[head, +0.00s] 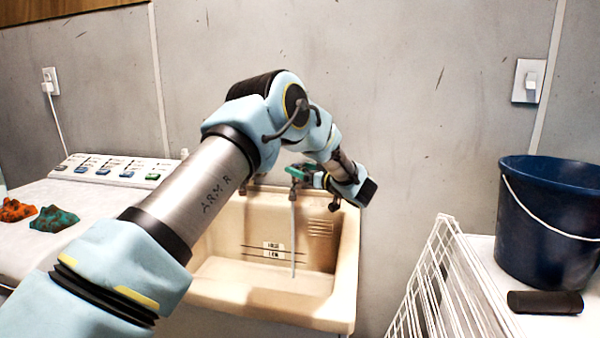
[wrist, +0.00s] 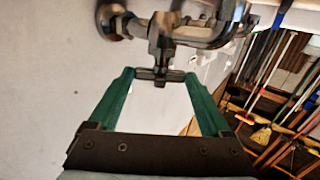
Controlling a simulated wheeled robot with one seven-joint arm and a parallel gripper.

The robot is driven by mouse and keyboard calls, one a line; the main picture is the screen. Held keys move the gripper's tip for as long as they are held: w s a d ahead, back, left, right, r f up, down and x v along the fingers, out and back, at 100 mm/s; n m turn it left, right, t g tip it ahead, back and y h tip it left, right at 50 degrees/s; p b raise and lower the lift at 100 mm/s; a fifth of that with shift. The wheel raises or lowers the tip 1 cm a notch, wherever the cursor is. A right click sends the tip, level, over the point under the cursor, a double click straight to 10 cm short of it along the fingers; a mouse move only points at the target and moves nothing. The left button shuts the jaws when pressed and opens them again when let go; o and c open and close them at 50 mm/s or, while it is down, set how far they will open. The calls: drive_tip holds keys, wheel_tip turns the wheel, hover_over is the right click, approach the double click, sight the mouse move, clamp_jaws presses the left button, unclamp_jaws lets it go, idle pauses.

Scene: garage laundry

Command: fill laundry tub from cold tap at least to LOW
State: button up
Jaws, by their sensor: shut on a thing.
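The beige laundry tub (head: 345,265) stands against the wall. Its back inner wall has dark level lines and a small label (head: 273,249) with print too small to read surely. A thin stream of water (head: 294,235) falls from the tap (head: 295,185) into the tub. The water's surface is hard to make out; the lines look clear of it. My gripper (head: 304,171) is at the taps above the tub's back rim. In the wrist view, its green fingers (wrist: 160,76) are shut on a metal tap handle (wrist: 160,50). I cannot tell whether it is marked cold.
A washer with a button panel (head: 110,168) and orange and green cloths (head: 54,219) stands left. Right are a white wire rack (head: 440,285), a blue bucket (head: 545,220) and a dark cylinder (head: 545,302). Brooms (wrist: 275,90) show in the wrist view.

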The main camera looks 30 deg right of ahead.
drive_tip(key=shift+d+n+g+y, duration=0.25)
drive_tip(key=shift+n+g+y, duration=0.15)
drive_tip(key=shift+n+y, duration=0.9)
drive_tip(key=shift+w+y, duration=0.1)
drive_tip(key=shift+y, duration=0.4)
drive_tip(key=o, duration=1.2)
drive_tip(key=shift+c, duration=0.2)
drive_tip(key=shift+s+d+b, duration=0.2)
drive_tip(key=shift+s+b, duration=0.15)
drive_tip(key=shift+s, duration=0.1)
drive_tip(key=b+v, duration=0.2)
drive_tip(key=v, duration=0.8)
drive_tip(key=shift+r, duration=0.15)
